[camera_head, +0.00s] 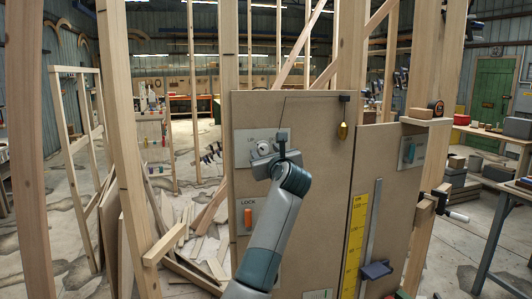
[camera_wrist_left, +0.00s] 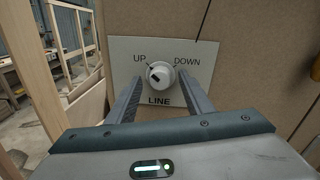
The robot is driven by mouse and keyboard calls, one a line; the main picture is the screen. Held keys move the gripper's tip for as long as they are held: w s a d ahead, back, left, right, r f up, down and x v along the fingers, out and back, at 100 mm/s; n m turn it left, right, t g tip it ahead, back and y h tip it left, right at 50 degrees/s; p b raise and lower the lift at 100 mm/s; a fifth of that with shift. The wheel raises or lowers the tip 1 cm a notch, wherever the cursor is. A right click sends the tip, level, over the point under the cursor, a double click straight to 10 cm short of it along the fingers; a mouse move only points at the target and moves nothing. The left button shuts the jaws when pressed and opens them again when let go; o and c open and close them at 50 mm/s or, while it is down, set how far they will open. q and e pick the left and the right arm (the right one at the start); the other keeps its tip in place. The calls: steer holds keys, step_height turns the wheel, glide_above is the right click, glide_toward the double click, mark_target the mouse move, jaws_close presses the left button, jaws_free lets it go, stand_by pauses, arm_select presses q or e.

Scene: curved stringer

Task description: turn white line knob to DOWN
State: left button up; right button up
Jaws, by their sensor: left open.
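The white LINE knob (camera_wrist_left: 160,74) sits on a pale plate (camera_wrist_left: 120,47) with UP marked at its upper left and DOWN at its upper right. A dark mark shows on the knob's left part, on the UP side. My left gripper (camera_wrist_left: 160,85) is open, with one finger on each side of the knob; I cannot tell whether either touches it. In the head view my left gripper (camera_head: 272,160) is in front of the plate (camera_head: 242,149), covering part of it; the knob (camera_head: 262,148) shows just above it. My right gripper is not in view.
The brown board (camera_head: 320,150) also carries an orange LOCK switch (camera_head: 248,218) below the plate and a hanging brass weight (camera_head: 343,130). Wooden studs (camera_head: 120,130) stand left.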

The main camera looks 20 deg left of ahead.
arm_select(q)
steer(key=c, duration=1)
steer(key=shift+c, duration=0.2)
